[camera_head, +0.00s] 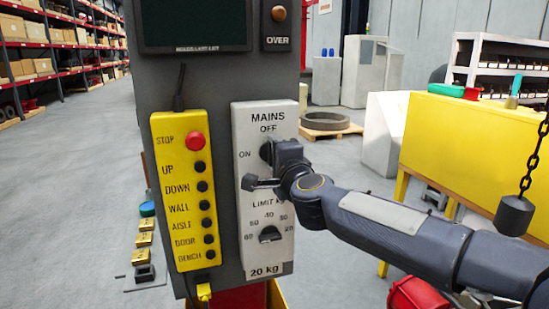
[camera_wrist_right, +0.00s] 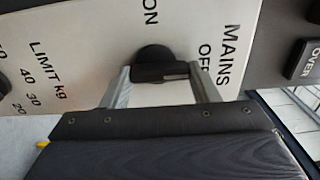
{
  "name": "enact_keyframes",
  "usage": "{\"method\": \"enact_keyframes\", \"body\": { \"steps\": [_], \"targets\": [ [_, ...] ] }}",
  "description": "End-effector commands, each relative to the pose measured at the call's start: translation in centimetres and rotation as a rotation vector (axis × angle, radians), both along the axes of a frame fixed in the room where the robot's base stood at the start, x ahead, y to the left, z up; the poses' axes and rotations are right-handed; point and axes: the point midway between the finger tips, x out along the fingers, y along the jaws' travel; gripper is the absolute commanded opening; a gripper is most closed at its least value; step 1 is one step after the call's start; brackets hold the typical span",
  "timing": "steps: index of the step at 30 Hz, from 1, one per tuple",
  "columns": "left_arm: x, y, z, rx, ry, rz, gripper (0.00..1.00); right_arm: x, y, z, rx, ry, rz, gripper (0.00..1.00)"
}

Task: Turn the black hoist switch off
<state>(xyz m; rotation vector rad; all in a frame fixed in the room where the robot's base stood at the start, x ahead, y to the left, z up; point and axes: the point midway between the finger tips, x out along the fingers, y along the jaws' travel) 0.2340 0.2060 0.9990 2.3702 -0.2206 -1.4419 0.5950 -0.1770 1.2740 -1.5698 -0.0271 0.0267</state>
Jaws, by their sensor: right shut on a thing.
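The black hoist switch (camera_head: 266,151) is the MAINS knob on the white panel (camera_head: 283,112), with ON at its left and OFF above it. It also shows in the wrist view (camera_wrist_right: 153,58). My right gripper (camera_head: 276,153) is at the knob and hides much of it in the head view. In the wrist view my right gripper (camera_wrist_right: 160,76) has one finger at each end of the knob's bar and is shut on it. The bar lies lengthwise toward the OFF side, with a light strip on its OFF end. My left gripper is not in view.
A yellow pendant (camera_head: 182,225) with a red STOP button stands left of the panel. A black LIMIT kg knob (camera_head: 270,234) sits below my right wrist. A dark weight (camera_head: 514,214) hangs on a chain at the right, near my forearm. A yellow bench (camera_head: 460,140) stands behind.

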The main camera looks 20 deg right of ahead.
Motion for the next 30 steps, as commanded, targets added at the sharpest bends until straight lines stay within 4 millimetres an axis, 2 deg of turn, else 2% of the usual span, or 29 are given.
{"method": "enact_keyframes", "body": {
  "steps": [14, 15, 20, 30],
  "targets": [
    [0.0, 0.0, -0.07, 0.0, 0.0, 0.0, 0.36, 0.01, -0.04, -0.14, 0.018, 0.004, -0.001, 0.32],
    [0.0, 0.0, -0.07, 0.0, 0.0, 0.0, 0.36, 0.01, -0.04, -0.14, 0.018, 0.004, -0.001, 0.56],
    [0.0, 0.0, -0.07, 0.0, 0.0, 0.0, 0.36, 0.01, -0.04, -0.11, 0.016, 0.003, -0.001, 0.76],
    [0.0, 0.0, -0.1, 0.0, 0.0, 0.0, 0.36, -0.44, -0.03, -0.04, 0.015, 0.002, 0.0, 0.76]
  ]
}}
